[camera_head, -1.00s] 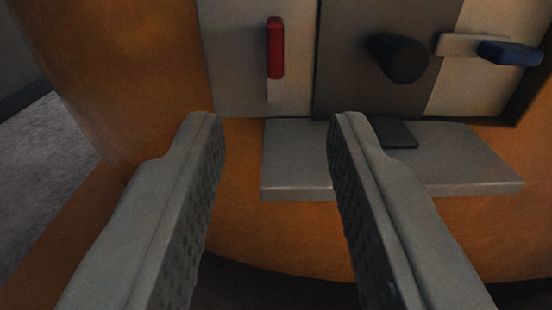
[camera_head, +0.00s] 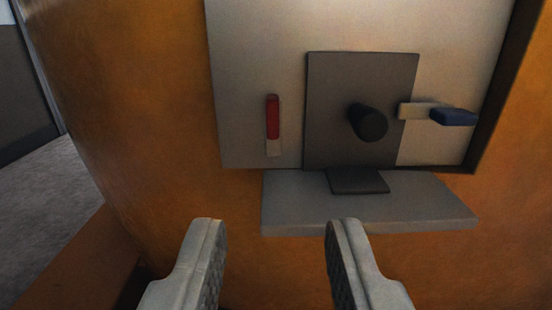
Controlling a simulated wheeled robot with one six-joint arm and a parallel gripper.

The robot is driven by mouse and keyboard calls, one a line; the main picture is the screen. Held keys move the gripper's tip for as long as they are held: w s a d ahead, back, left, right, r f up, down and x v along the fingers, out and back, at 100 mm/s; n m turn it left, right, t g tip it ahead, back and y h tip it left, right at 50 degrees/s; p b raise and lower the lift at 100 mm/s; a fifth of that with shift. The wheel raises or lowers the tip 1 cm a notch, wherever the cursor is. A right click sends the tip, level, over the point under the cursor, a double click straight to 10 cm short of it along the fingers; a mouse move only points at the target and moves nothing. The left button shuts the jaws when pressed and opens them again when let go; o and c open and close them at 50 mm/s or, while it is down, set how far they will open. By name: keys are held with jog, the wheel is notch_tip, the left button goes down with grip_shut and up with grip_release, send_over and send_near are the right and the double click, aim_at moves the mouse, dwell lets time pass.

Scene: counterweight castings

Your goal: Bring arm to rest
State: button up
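My gripper (camera_head: 276,228) is open and empty, its two ridged grey fingers apart at the bottom of the view. It stands in front of and below a panel set in an orange casting (camera_head: 150,110). On the pale panel (camera_head: 265,45) there is a dark grey plate (camera_head: 340,85) with a black round knob (camera_head: 371,124). A red handle (camera_head: 273,116) is upright to the left of the plate. A blue handle (camera_head: 454,117) on a pale arm points right. No finger visibly touches any of these.
A grey ledge (camera_head: 300,208) sticks out below the panel, with a dark flat foot (camera_head: 357,181) on it. A dark raised edge (camera_head: 503,85) borders the panel on the right. Grey floor (camera_head: 60,195) shows at the left.

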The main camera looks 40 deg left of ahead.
jog(key=s+a+r+m+t+h, duration=0.1)
jog(key=s+r+h, duration=0.2)
jog(key=r, duration=0.8)
jog(key=s+a+r+m+t+h, duration=0.1)
jog(key=s+a+r+h, duration=0.15)
jog(key=r, duration=0.75)
jog(key=s+a+r+m+t+h, duration=0.1)
jog(key=s+r+h, duration=0.25)
jog(key=r, duration=0.75)
jog(key=s+a+r+m, duration=0.1)
jog(key=s+r, duration=0.3)
jog(key=s, duration=0.6)
jog(key=s+a+r+m+h, duration=0.1)
jog(key=s+r, duration=0.3)
jog(key=s, duration=0.6)
jog(key=s+a+r+m, duration=0.2)
jog(key=s+a+r, duration=0.1)
jog(key=s, duration=0.7)
jog(key=shift+r, duration=0.5)
